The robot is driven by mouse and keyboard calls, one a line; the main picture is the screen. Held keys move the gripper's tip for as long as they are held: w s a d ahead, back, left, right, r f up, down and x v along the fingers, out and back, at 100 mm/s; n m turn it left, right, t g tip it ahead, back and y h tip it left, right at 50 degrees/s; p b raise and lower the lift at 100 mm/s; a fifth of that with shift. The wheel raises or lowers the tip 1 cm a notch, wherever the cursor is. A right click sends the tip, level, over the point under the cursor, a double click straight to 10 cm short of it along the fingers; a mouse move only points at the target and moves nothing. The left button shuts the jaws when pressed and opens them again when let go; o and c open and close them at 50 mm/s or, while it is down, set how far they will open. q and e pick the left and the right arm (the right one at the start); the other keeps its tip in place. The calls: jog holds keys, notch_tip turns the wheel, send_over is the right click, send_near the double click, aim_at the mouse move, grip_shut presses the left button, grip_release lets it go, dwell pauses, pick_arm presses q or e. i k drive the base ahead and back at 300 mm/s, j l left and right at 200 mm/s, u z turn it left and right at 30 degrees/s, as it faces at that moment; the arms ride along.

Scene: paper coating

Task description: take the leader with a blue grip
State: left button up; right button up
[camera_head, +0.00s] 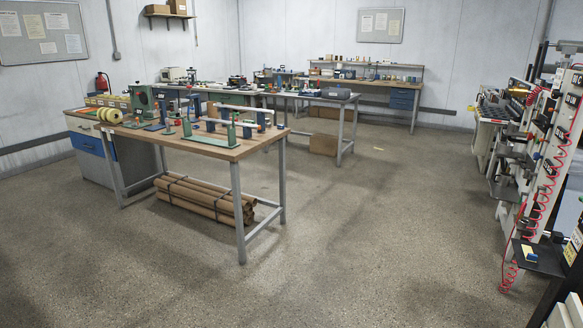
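Neither of my grippers shows in the head view. I cannot make out for certain which thing is the leader with a blue grip. Several small blue parts (211,125) stand among green and white fixtures on the near wooden workbench (222,149). A long white bar or roll (246,109) lies across part of these fixtures. A small blue and yellow item (530,253) lies on a black shelf (540,262) of the machine at the right. All of these are too small to identify clearly.
Brown cardboard tubes (205,198) lie bundled under the near workbench. A tall machine (548,140) with red coiled hoses lines the right side. A second table (335,98) and a long bench (402,86) stand behind. The concrete floor (390,220) between workbench and machine is clear.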

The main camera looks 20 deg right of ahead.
aim_at(530, 251)
jog(key=i+l+z, duration=0.25)
jog(key=i+z, duration=0.15)
jog(key=i+l+z, duration=0.15)
jog(key=i+z, duration=0.65)
jog(key=i+j+z, duration=0.15)
jog(key=i+z, duration=0.25)
